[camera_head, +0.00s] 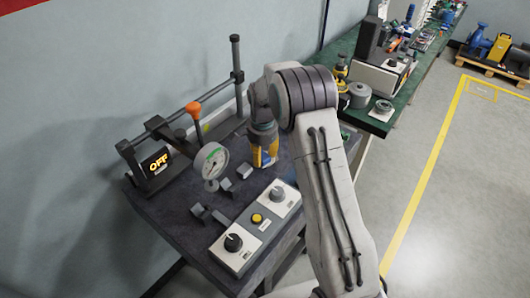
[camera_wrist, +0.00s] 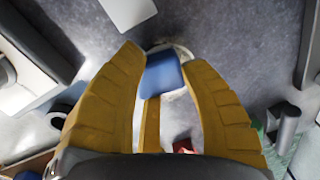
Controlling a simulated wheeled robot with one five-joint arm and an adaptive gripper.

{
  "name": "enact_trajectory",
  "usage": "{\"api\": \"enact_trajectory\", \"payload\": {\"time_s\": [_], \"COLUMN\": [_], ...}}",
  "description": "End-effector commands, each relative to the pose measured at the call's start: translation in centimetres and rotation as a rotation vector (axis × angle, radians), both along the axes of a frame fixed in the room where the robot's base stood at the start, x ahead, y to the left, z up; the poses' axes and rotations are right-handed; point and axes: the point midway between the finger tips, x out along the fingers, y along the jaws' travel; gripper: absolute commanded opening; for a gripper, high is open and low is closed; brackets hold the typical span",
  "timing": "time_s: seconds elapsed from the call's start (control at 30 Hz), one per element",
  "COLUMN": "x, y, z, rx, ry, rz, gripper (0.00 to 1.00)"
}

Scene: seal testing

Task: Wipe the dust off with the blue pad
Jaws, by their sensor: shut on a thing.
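My gripper (camera_head: 264,158) is over the dark test bench in the head view, with the arm reaching in from the right. In the wrist view its two yellow fingers (camera_wrist: 160,62) are closed around the yellow handle (camera_wrist: 151,120) of the blue pad (camera_wrist: 163,76). The pad sits at the fingertips, close over the grey bench top; I cannot tell if it touches. A pale dusty-looking patch (camera_wrist: 179,110) shows beside and around the pad. The arm and fingers hide part of the bench.
A green workbench (camera_head: 376,123) stands behind.

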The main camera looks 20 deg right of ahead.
Motion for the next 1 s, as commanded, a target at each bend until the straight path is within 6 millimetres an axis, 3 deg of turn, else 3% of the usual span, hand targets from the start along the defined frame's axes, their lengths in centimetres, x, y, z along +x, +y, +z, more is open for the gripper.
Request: {"api": "enact_trajectory", "payload": {"time_s": [0.4,0.73,1.0], "x": [-1.2,-0.4,0.6], "y": [1.8,2.5,1.3], "z": [-0.2,-0.4,-0.5], "rx": [0.003,0.004,0.002], "ry": [-0.001,0.001,0.000], "rz": [0.000,0.000,-0.002], "gripper": [0.08,0.08,0.08]}}
